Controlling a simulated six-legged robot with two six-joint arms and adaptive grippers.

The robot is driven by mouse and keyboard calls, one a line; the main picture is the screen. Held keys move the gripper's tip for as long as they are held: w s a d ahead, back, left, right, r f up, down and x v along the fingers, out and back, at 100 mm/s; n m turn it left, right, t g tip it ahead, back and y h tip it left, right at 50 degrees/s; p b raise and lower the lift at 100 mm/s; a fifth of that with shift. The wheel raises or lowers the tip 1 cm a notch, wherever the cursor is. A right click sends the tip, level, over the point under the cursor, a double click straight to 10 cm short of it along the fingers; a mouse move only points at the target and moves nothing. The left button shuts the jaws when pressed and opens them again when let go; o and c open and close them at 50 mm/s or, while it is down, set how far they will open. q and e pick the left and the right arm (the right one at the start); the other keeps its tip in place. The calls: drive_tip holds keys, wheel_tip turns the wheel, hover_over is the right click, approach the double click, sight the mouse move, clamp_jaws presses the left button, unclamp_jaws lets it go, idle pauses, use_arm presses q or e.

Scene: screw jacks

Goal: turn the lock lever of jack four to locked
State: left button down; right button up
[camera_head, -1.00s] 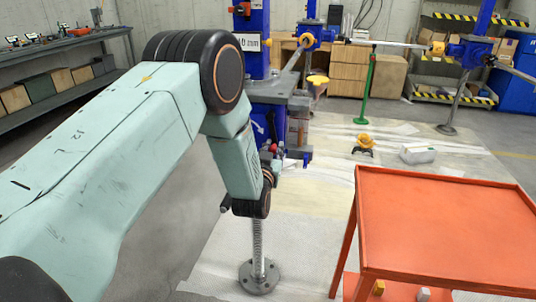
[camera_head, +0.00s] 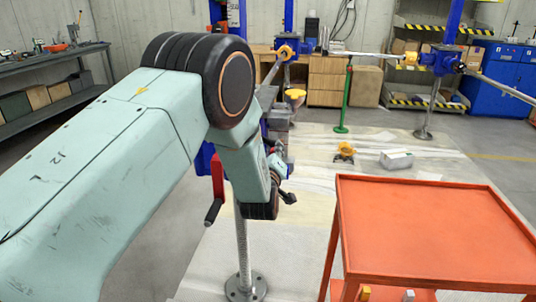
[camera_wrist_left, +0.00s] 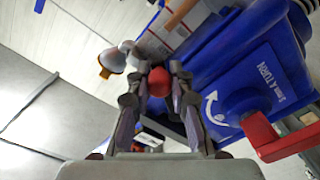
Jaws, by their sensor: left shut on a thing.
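In the left wrist view, my left gripper (camera_wrist_left: 158,88) is shut on a red ball knob (camera_wrist_left: 157,82), which sits between its two fingertips. Beside it is a blue jack housing (camera_wrist_left: 235,65) with a label reading "5mm A TURN" and a curved arrow. A red crank (camera_wrist_left: 272,138) is at the housing's right. In the head view my arm hides most of this jack; its blue housing (camera_head: 204,160), red crank (camera_head: 217,174) and screw column (camera_head: 242,250) show. The lever's shaft and the jack's number cannot be made out. My right gripper is not in view.
An orange-red table (camera_head: 430,230) stands close at the right. Behind are another blue jack (camera_head: 440,60) with a long bar and a green stand (camera_head: 345,100). A yellow-and-black item (camera_head: 344,153) and a pale block (camera_head: 396,159) lie on the floor sheet.

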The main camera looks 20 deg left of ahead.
use_arm(q)
drive_tip(key=r+n, duration=0.1)
drive_tip(key=d+r+n+p, duration=0.1)
drive_tip(key=r+n, duration=0.1)
drive_tip(key=shift+w+d, duration=0.1)
drive_tip(key=shift+w, duration=0.1)
drive_tip(key=shift+w+r+n+p, duration=0.1)
drive_tip(key=shift+r+n+p, duration=0.3)
drive_tip(key=shift+r+n, duration=0.9)
drive_tip(key=shift+f, duration=0.2)
drive_tip(key=c, duration=1.3)
unclamp_jaws()
drive_tip(key=shift+o, duration=0.4)
drive_tip(key=shift+f+n, duration=0.15)
drive_tip(key=shift+n, duration=0.15)
drive_tip(key=shift+s+f, duration=0.1)
drive_tip(key=shift+s, duration=0.1)
